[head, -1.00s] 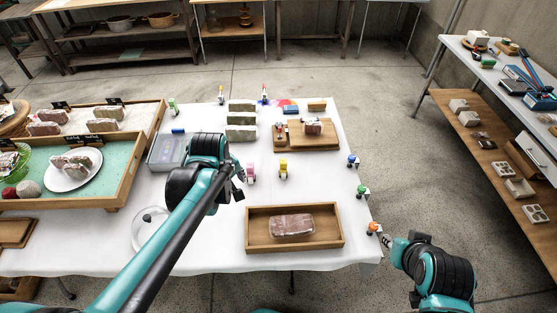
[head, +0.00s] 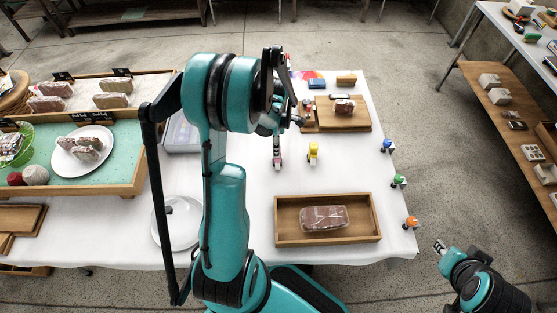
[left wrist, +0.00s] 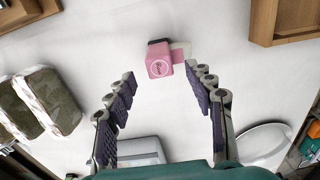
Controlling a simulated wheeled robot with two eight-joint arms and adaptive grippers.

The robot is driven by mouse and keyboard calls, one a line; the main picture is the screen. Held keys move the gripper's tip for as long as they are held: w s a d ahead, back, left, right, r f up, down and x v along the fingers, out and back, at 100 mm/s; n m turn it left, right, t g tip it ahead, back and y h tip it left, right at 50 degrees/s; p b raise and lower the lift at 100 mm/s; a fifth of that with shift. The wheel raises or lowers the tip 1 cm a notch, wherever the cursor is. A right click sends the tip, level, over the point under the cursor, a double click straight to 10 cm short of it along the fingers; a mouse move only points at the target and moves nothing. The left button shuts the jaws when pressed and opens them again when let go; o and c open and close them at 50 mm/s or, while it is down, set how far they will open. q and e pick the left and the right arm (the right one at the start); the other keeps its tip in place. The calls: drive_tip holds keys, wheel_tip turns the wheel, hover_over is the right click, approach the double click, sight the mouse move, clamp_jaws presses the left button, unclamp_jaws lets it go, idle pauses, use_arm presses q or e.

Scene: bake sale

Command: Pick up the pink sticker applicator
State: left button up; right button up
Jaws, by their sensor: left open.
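The pink sticker applicator (head: 278,157) stands on the white table, left of a yellow applicator (head: 313,152). In the left wrist view the pink applicator (left wrist: 160,62) shows its round printed label, just beyond and between my fingertips. My left gripper (left wrist: 162,77) is open and empty, with its two padded fingers apart on either side of the view. My right gripper (head: 440,247) hangs beyond the table's right edge, too small to read.
A wooden tray (head: 283,240) with a wrapped package is in front. A wooden board (head: 358,124) lies behind. Blue, green and orange applicators line the right edge. Wrapped loaves (left wrist: 40,98) and a clear-lidded box (left wrist: 135,150) show in the left wrist view.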

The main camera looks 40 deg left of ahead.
use_arm(q)
wheel_tip(320, 180, down, 4)
drive_tip(key=shift+w+d+r+b, duration=0.1)
drive_tip(key=shift+w+d+b, duration=0.05)
drive_tip(key=shift+b, duration=0.55)
clamp_jaws()
drive_tip(key=shift+r, duration=0.1)
drive_tip(key=shift+r+p, duration=0.45)
drive_tip(key=shift+r, duration=0.15)
wheel_tip(320, 180, up, 3)
drive_tip(key=shift+f+p, duration=0.1)
drive_tip(key=shift+p, duration=0.55)
drive_tip(key=w+d+r+p, duration=0.3)
drive_tip(key=d+r, duration=0.4)
drive_tip(key=d, duration=0.4)
drive_tip(key=shift+w, duration=0.4)
